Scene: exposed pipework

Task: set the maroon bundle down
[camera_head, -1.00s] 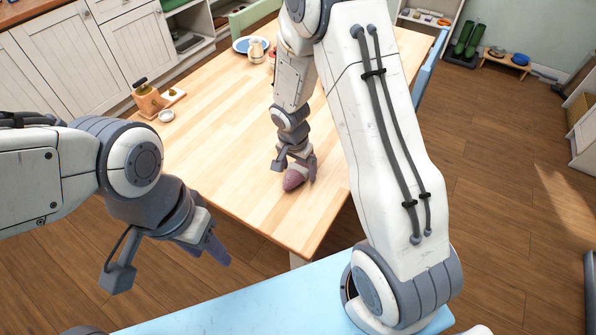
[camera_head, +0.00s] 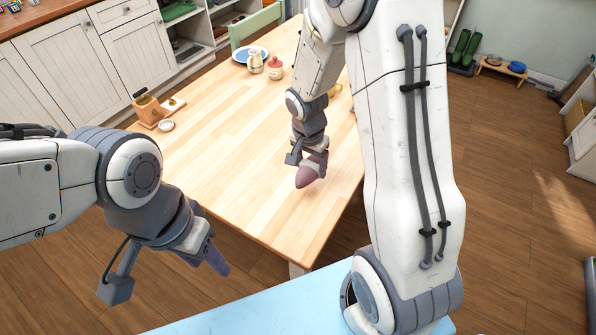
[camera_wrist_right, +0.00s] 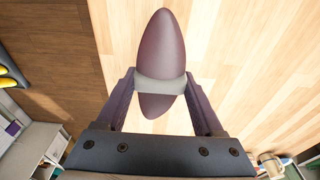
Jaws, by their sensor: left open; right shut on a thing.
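The maroon bundle (camera_head: 306,178) is a smooth dark oval with a pale band around its middle. My right gripper (camera_head: 311,166) is shut on it, over the wooden table (camera_head: 225,150) near its front right part. In the right wrist view the fingers grip the bundle (camera_wrist_right: 160,50) at the pale band, one on each side, with both pointed ends free. I cannot tell whether the bundle touches the tabletop. My left gripper (camera_head: 212,256) is open and empty, in front of the table's near left edge.
A wooden caddy (camera_head: 148,110) and a small white bowl (camera_head: 166,125) stand at the table's left edge. A cream jug (camera_head: 255,62), a red bottle (camera_head: 275,68) and a blue-rimmed plate (camera_head: 248,54) are at the far end. The middle of the tabletop is clear.

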